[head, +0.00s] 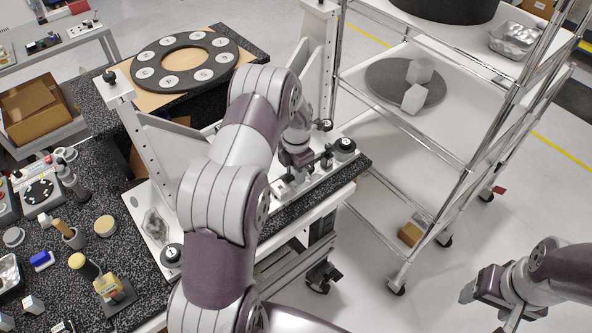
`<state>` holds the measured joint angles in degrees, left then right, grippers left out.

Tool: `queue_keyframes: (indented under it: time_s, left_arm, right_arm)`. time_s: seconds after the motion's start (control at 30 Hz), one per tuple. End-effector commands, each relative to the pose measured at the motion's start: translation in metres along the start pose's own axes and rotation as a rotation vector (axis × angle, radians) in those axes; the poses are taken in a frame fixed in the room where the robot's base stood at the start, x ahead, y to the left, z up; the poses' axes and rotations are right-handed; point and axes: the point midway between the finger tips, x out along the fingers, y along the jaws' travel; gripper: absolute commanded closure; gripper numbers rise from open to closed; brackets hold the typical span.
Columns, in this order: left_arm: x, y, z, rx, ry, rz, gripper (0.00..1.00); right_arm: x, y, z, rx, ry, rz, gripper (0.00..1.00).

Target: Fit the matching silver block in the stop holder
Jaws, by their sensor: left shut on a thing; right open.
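My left gripper (296,160) is at the right part of the mirror fixture's base, low over the metal parts there. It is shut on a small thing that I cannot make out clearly. Two pale silver blocks, one behind (420,71) and one in front (413,98), sit on a round grey plate (380,83) on the cart shelf. I cannot tell which part of the fixture is the stop holder; my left arm hides much of the middle. My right gripper (489,303) is open and empty at the lower right, over the floor.
The fixture has white uprights and black knobs (342,147). A black ring with round discs (183,60) lies behind it. The wire cart (455,140) stands to the right.

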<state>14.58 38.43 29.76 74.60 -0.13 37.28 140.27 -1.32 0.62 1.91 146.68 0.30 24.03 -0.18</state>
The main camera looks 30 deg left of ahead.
Motion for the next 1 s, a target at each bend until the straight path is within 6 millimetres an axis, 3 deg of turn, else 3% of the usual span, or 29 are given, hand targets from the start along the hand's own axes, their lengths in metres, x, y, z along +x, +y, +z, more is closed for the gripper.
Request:
queue_keyframes:
  time_s: [1.0]
  left_arm:
    - [0.016, 0.000, 0.000, 0.000, 0.000, 0.000, 1.00]
  right_arm:
    - [0.011, 0.000, 0.001, 0.000, 0.000, 0.000, 0.33]
